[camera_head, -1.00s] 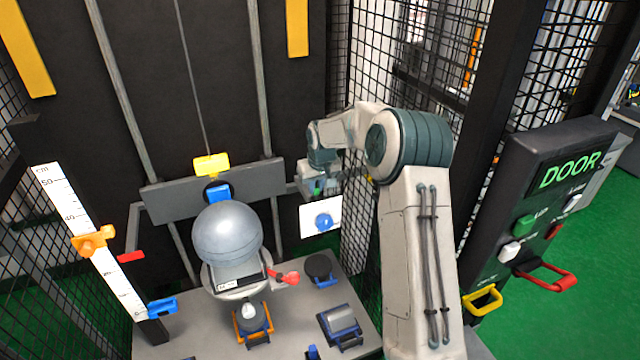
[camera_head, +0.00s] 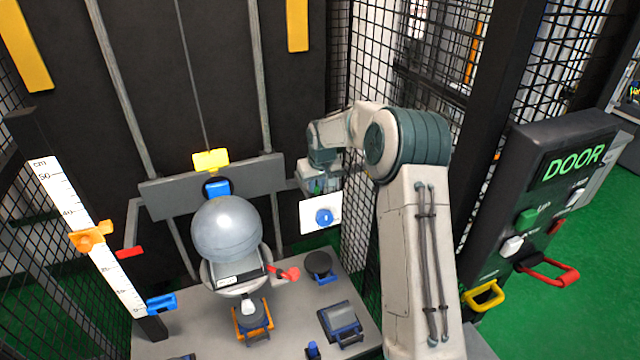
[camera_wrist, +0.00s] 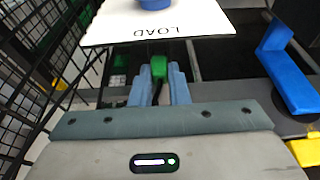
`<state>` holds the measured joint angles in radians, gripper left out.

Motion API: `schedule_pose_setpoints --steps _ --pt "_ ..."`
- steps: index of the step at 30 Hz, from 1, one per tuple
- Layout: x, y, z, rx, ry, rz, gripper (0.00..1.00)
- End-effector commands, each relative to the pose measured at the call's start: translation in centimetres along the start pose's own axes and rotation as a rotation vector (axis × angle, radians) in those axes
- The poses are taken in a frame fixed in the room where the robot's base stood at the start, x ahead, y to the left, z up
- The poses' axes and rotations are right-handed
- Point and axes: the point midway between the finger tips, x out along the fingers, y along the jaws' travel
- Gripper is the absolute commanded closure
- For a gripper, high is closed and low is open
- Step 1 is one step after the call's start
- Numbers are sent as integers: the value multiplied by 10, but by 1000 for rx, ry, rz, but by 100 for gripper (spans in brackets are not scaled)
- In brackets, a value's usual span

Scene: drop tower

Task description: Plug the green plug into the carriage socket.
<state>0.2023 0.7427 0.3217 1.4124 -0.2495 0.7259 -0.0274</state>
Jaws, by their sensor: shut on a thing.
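The green plug (camera_wrist: 158,68) is between the two blue-grey fingers of my gripper (camera_wrist: 160,82), which is shut on it, with a dark cable running back from it. In the head view my gripper (camera_head: 320,183) is at the right end of the carriage's grey crossbar (camera_head: 262,172), just above a white panel (camera_head: 308,222). The wrist view shows the panel's edge, marked LOAD (camera_wrist: 158,31), just beyond the plug's tip. I cannot tell whether they touch. The carriage socket cannot be made out.
A blue block (camera_head: 217,188) and yellow piece (camera_head: 211,160) are at the crossbar's middle. A mesh cage (camera_head: 365,70) stands close behind my arm. A ruler (camera_head: 85,235) stands left, the DOOR box (camera_head: 545,195) right.

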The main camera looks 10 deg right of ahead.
Motion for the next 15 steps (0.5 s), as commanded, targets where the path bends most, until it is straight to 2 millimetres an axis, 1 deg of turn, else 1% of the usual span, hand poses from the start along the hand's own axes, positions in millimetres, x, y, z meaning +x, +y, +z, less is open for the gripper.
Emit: schedule_pose_setpoints --steps 1,2,3,4,5,12,15 --pt "2 0 0 0 0 0 98" --pt "1 0 0 0 1 0 82" --pt "1 0 0 0 1 0 71" --pt "1 0 0 0 1 0 63" --pt "1 0 0 0 0 0 60" --pt "1 0 0 0 0 0 60" --pt "-3 0 0 0 1 0 60"
